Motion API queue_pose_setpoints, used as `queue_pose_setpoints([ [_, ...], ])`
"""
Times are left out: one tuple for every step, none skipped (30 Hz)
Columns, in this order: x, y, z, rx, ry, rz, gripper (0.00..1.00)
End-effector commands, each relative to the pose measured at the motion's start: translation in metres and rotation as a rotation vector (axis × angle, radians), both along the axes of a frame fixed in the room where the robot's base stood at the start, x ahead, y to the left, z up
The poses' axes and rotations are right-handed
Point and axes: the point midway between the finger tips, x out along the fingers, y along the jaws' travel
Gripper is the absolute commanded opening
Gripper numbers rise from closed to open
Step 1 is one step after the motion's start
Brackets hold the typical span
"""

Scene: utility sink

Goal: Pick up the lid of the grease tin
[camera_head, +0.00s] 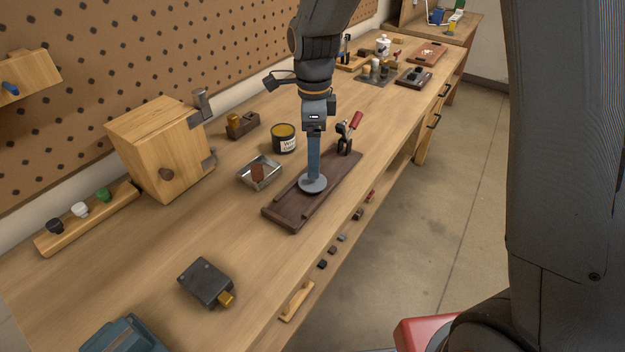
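A round grey disc (313,185), which looks like a lid, is at the lower end of my gripper (313,177), over the dark brown board (285,212). The fingers point down and appear as one narrow blue-grey strip, so the gap between them is hidden. I cannot tell whether they grip the disc or only meet it, nor whether it rests on the board. An open black tin (284,144) with a pale label and yellowish contents stands behind and left of the gripper. Its top is uncovered.
A metal tray (246,181) holding a brown piece lies left of the board. A red-handled clamp (345,138) stands at the board's far end. A wooden box (150,140) stands by the pegboard. A dark block (206,282) lies nearer. Bare bench (130,265) lies left of it.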

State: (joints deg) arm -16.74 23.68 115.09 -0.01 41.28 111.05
Motion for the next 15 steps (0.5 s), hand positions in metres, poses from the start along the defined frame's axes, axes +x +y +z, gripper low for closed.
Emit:
queue_pose_setpoints([
  [-0.001,-0.001,-0.005,-0.001,0.002,0.0,0.79],
  [-0.001,-0.001,-0.008,-0.001,0.002,0.0,0.79],
  [-0.001,-0.001,-0.012,-0.001,0.002,0.0,0.79],
  [-0.001,-0.001,-0.014,-0.001,0.002,0.001,0.79],
  [-0.001,-0.001,-0.016,-0.001,0.002,0.001,0.79],
  [-0.002,-0.001,-0.019,-0.001,0.002,0.001,0.79],
  [-0.003,-0.002,-0.022,-0.001,0.003,0.001,0.79],
  [-0.003,-0.002,-0.026,-0.001,0.003,0.001,0.79],
  [-0.004,-0.002,-0.031,-0.001,0.004,0.001,0.79],
  [-0.004,-0.003,-0.035,-0.001,0.004,0.001,0.79],
  [-0.005,-0.003,-0.039,-0.002,0.004,0.001,0.79],
  [-0.005,-0.003,-0.044,-0.001,0.003,0.001,0.79],
  [-0.004,-0.003,-0.048,-0.001,0.003,0.001,0.79],
  [-0.004,-0.003,-0.052,-0.001,0.003,0.001,0.79],
  [-0.004,-0.003,-0.056,-0.001,0.002,0.001,0.79],
])
